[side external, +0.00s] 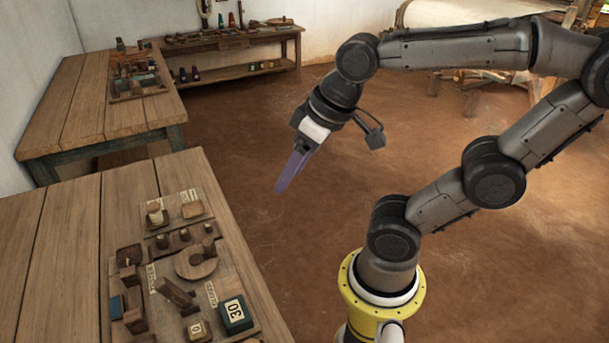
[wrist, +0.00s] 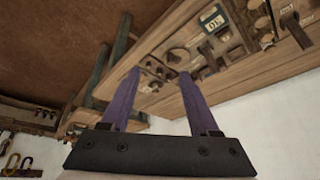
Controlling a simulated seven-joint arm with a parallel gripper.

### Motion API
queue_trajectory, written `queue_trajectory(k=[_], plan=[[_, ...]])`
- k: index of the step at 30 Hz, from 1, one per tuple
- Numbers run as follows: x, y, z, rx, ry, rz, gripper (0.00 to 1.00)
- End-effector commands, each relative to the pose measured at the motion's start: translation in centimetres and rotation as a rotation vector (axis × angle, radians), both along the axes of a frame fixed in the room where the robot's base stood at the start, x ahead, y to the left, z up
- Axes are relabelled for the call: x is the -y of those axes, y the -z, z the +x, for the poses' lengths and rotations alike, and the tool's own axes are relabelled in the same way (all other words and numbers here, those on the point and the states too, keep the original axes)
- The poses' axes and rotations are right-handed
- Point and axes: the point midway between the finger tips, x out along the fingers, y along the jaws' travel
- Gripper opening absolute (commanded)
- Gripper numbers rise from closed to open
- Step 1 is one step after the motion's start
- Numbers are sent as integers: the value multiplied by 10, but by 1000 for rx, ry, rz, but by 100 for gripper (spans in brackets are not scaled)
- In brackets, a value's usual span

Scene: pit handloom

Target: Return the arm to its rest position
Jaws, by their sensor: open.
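My gripper (side external: 280,187) hangs in the air above the brown floor, to the right of the near wooden table. Its purple fingers point down and slightly left in the side view. In the wrist view, the two purple fingers of my gripper (wrist: 160,74) stand apart with nothing between them. My arm is bent, with its elbow raised at the upper right and the yellow base ring below.
A second table (side external: 85,115) holds a divided tray (side external: 137,86). A shelf bench (side external: 222,43) stands at the back. Open floor (side external: 240,120) surrounds the gripper.

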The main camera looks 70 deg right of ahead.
Motion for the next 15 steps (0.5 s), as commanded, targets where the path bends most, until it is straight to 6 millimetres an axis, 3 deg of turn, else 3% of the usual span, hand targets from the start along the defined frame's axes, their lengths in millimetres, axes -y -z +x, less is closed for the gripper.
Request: queue_trajectory(k=[5,15], plan=[[1,8,-19,47,-95,-64,62],[2,9,-21,49,-105,-71,62]])
